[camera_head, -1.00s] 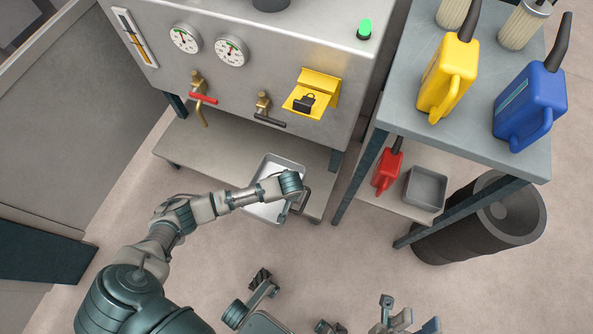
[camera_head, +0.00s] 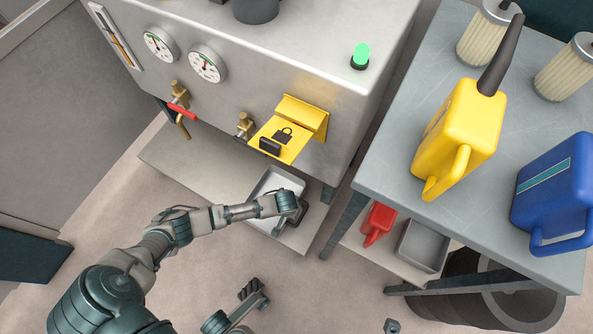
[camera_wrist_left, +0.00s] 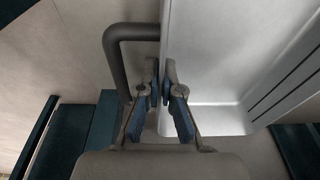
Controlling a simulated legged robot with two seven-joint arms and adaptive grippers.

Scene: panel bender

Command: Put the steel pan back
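The steel pan (camera_head: 268,187) is a shallow metal tray on the low shelf under the machine, partly covered by my left arm. In the left wrist view its smooth wall and floor (camera_wrist_left: 205,60) fill the right side, and its dark looped handle (camera_wrist_left: 113,60) is at the left. My left gripper (camera_head: 291,205) is at the handle side of the pan. Its fingers (camera_wrist_left: 160,75) are close together with the pan's rim between them, one finger inside the handle loop and one over the pan. Contact is partly hidden.
The low shelf (camera_head: 200,170) sits under the gauge-fronted machine (camera_head: 220,100), whose yellow bracket (camera_head: 285,135) juts out above. At right, a table (camera_head: 390,170) carries yellow (camera_head: 455,130) and blue (camera_head: 555,190) cans. A red can (camera_head: 377,222) and grey bin (camera_head: 424,245) are below it.

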